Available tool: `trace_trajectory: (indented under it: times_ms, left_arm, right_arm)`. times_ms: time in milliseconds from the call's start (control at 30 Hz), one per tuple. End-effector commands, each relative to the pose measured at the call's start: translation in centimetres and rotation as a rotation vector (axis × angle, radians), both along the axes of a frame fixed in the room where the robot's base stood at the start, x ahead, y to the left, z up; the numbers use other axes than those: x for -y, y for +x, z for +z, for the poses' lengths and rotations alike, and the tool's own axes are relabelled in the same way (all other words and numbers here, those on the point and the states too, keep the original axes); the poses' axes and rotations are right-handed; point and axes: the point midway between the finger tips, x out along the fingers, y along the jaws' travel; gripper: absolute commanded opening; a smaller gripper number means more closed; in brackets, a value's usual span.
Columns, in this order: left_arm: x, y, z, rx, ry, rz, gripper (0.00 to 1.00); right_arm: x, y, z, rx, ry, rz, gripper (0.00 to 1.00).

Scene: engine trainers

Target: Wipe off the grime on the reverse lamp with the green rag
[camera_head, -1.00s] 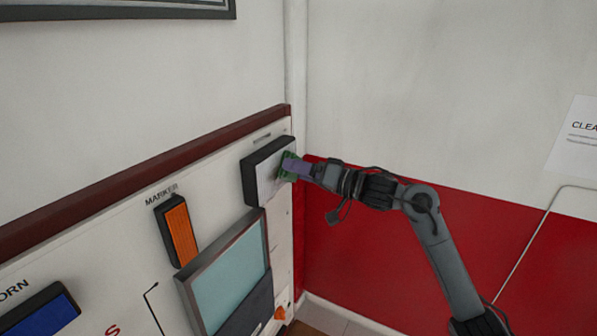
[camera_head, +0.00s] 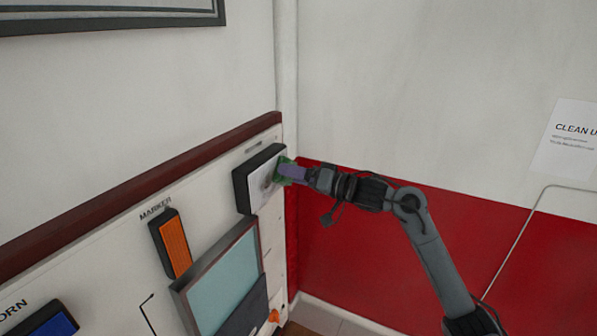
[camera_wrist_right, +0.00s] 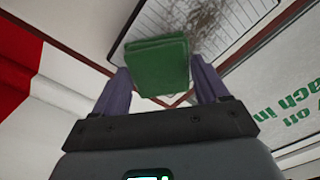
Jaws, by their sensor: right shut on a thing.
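The reverse lamp (camera_head: 262,180) is a white lens in a black housing at the upper right end of the white panel. A dark smudge of grime shows on its lens (camera_wrist_right: 207,18) in the right wrist view. My right gripper (camera_head: 287,172) is shut on the green rag (camera_wrist_right: 158,66), a folded block between its purple fingers. In the head view the rag (camera_head: 283,163) is at the lamp's right edge, partly hidden by the fingers. I cannot tell if it touches the lens. My left gripper is not in view.
An orange marker lamp (camera_head: 174,247), a framed pale teal screen (camera_head: 222,284) and a blue block (camera_head: 52,322) are on the panel to the left and below. A red and white wall (camera_head: 350,250) stands close at the right. A paper sign (camera_head: 567,140) hangs there.

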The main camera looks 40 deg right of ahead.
Motion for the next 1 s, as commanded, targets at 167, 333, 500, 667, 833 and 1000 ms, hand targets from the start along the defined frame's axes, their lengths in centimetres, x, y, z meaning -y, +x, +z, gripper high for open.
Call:
trace_trajectory:
  times_ms: [167, 333, 500, 667, 833, 1000]
  left_arm:
    - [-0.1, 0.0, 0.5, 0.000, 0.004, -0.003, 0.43]
    - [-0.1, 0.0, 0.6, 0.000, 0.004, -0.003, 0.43]
    - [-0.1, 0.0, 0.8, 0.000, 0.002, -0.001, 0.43]
    - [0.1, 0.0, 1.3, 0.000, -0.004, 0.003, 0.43]
    - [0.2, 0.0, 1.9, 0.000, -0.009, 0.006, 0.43]
    - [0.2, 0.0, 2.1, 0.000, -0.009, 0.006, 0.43]
  right_arm:
    - [-1.6, -0.6, 0.0, -0.001, -0.001, 0.003, 0.49]
    - [-2.3, -0.9, 0.0, 0.000, 0.000, 0.003, 0.49]
    - [-2.8, -1.1, 0.0, -0.001, -0.001, 0.003, 0.49]
    - [-3.9, -1.5, 0.1, -0.001, -0.001, 0.003, 0.49]
    - [-5.1, -2.0, 0.1, -0.001, 0.000, 0.002, 0.49]
    - [-5.9, -2.3, 0.0, 0.000, 0.000, 0.001, 0.49]
